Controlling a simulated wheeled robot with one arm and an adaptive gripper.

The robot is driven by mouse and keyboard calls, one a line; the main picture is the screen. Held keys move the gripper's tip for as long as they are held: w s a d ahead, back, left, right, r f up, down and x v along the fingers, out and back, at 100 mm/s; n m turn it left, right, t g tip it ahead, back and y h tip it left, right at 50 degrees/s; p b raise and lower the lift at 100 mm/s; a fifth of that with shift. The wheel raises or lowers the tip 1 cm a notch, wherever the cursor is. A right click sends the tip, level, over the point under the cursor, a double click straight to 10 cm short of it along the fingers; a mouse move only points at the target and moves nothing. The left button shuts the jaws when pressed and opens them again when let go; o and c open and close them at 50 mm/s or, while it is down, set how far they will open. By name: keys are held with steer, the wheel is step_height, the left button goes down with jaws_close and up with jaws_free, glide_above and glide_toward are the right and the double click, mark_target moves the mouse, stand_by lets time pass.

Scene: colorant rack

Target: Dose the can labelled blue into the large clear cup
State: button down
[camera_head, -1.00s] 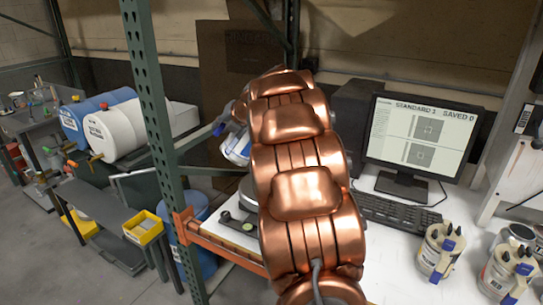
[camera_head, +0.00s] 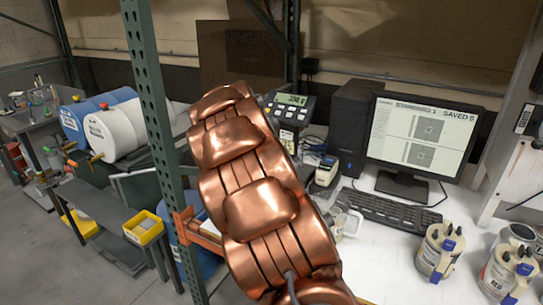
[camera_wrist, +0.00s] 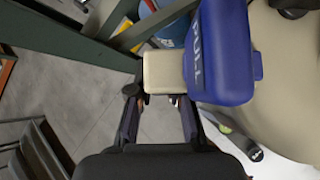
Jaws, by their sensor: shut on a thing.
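In the wrist view my gripper (camera_wrist: 158,100) is shut on the cream handle block (camera_wrist: 165,72) of a can. A blue lever marked PULL (camera_wrist: 224,55) sits above it, and the can's pale body (camera_wrist: 288,85) fills the right side. The can's colour label does not show. In the head view my copper arm hides the gripper and the held can. I cannot make out the large clear cup in either view; the arm covers much of the bench. A small clear or pale thing (camera_head: 348,220) shows beside the arm, too unclear to name.
A scale display (camera_head: 290,100) stands behind my arm. A monitor (camera_head: 420,140), keyboard (camera_head: 388,209) and several lidded cans (camera_head: 438,252) occupy the bench at right. A green rack post (camera_head: 150,130) rises close left of the arm. Floor (camera_wrist: 75,85) shows below the gripper.

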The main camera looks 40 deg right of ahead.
steer(key=shift+w+a+f+n+g+h, duration=0.7)
steer(key=shift+a+f+h, duration=0.35)
steer(key=shift+f, duration=3.6)
step_height(320, 180, up, 5)
steer(key=shift+s+d+f, duration=0.1)
step_height(320, 180, down, 5)
steer(key=shift+r, duration=0.1)
